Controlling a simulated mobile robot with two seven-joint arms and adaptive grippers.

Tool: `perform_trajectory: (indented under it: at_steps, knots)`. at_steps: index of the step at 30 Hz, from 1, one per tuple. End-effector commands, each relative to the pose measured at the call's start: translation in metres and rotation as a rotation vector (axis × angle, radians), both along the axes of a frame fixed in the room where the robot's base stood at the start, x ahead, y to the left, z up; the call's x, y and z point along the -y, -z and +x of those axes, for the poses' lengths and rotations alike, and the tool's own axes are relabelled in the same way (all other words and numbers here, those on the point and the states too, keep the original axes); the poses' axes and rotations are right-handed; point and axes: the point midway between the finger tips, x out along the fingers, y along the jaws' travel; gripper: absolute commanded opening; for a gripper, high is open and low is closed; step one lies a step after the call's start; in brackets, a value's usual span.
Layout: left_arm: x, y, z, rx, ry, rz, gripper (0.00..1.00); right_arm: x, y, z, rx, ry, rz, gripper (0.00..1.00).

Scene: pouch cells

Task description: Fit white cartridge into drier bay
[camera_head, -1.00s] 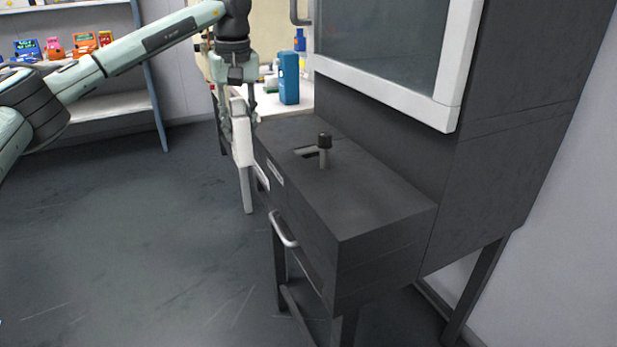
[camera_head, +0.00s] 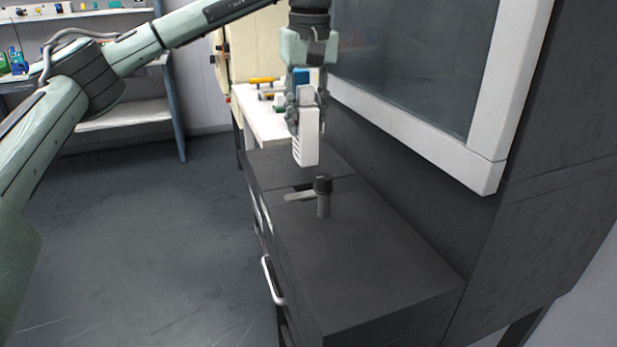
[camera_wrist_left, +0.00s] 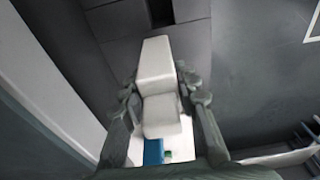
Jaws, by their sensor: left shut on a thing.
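A white cartridge (camera_head: 306,150) hangs upright in my left gripper (camera_head: 306,105), which is shut on it. It is above the top of the dark cabinet box, behind the lever, and seems clear of the surface. A dark slot (camera_head: 288,188), apparently the drier bay, is in the box top beside the lever, partly hidden by it. In the left wrist view the cartridge (camera_wrist_left: 157,62) sits between the fingers of the left gripper (camera_wrist_left: 163,100), and a dark opening (camera_wrist_left: 160,10) shows beyond its far end. My right gripper is in neither current view.
A lever with a black knob (camera_head: 323,184) stands up from the box top (camera_head: 370,250). A framed glass panel (camera_head: 410,70) rises on the right. A bench with small items (camera_head: 265,122) is behind. Open floor (camera_head: 150,230) lies left.

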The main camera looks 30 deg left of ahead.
Motion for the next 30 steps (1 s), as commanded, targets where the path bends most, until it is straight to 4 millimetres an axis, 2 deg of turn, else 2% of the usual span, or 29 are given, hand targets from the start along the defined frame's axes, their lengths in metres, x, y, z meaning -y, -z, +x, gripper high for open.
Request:
perform_trajectory:
  at_steps: [3,9,14,21,28,29,30]
  knots:
    - [0.013,0.016,-0.023,0.002,0.004,0.001,0.0,0.0,-0.005,-0.002,0.003,0.001,-0.004,0.0]
    - [0.027,0.03,-0.044,0.001,0.001,0.0,0.0,0.0,-0.009,-0.002,0.006,0.001,-0.005,0.0]
    - [0.028,0.038,-0.047,0.0,-0.002,0.0,0.0,0.0,-0.01,-0.003,0.006,0.001,-0.005,0.0]
    - [0.028,0.07,-0.047,0.0,-0.001,-0.001,0.0,0.0,-0.011,-0.003,0.006,0.002,-0.006,0.0]
    - [0.028,0.072,-0.047,0.002,-0.001,-0.001,0.0,0.0,-0.011,-0.003,0.005,0.001,-0.006,0.0]
    - [0.028,0.073,-0.047,0.0,-0.001,-0.001,0.34,0.0,-0.011,-0.003,0.005,0.001,-0.006,0.0]
    - [0.028,0.073,-0.047,0.0,-0.001,-0.001,0.39,0.0,-0.011,-0.003,0.005,0.001,-0.006,0.0]
